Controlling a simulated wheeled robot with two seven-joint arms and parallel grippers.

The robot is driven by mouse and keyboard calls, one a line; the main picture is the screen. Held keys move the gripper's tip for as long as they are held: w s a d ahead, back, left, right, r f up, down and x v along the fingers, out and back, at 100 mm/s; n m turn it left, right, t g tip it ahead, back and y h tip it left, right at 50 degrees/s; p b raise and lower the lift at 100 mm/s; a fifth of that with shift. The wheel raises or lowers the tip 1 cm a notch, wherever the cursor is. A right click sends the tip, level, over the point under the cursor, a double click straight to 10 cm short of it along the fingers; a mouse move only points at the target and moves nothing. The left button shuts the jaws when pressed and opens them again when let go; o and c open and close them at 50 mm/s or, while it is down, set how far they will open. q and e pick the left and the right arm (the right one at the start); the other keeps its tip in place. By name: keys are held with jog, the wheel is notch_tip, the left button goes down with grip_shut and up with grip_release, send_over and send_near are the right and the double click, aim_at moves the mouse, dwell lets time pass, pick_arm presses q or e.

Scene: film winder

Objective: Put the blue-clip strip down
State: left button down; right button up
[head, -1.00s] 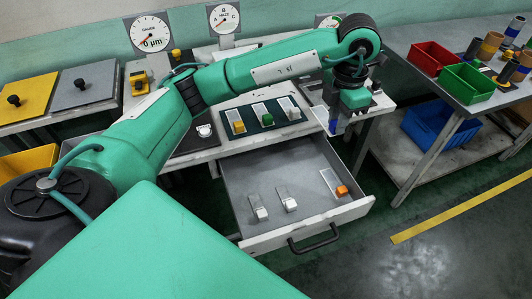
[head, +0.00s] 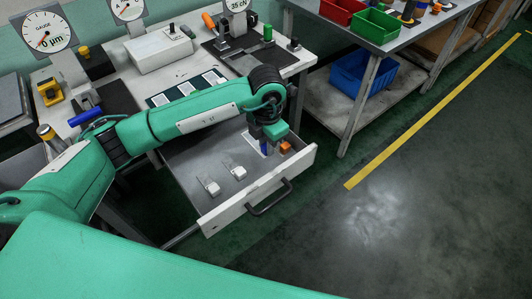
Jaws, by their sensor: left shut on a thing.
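My left gripper (head: 267,136) points down over the right end of the open drawer (head: 185,160). It is shut on the blue-clip strip, whose blue clip (head: 264,149) shows just below the fingers. The rest of that strip is mostly hidden, and I cannot tell whether it touches the drawer floor. A strip with an orange clip (head: 286,147) lies close to the right of the gripper. Two strips with white clips lie further left in the drawer, one at the left (head: 212,187) and one nearer the middle (head: 239,172). My right gripper is not in view.
The drawer's front wall and dark handle (head: 270,196) face the open floor. On the bench behind, a dark board (head: 160,100) with pale strips is partly hidden by my arm. A side table holds red and green bins (head: 370,25), with a blue bin (head: 362,75) below.

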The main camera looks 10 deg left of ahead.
pick_arm(q)
notch_tip(320, 180, down, 5)
jog(key=shift+r, duration=0.2)
jog(key=shift+f, duration=0.35)
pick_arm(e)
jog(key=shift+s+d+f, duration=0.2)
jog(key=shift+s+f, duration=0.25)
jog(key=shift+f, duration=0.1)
pick_arm(q)
jog(key=shift+f, duration=0.1)
jog(key=c, duration=1.3)
grip_release()
jog(key=shift+o, duration=0.2)
jog(key=shift+r, duration=0.2)
notch_tip(320, 180, up, 3)
jog(key=shift+w+r, duration=0.1)
notch_tip(320, 180, up, 9)
jog(key=shift+f+b, duration=0.15)
jog(key=shift+b, duration=0.3)
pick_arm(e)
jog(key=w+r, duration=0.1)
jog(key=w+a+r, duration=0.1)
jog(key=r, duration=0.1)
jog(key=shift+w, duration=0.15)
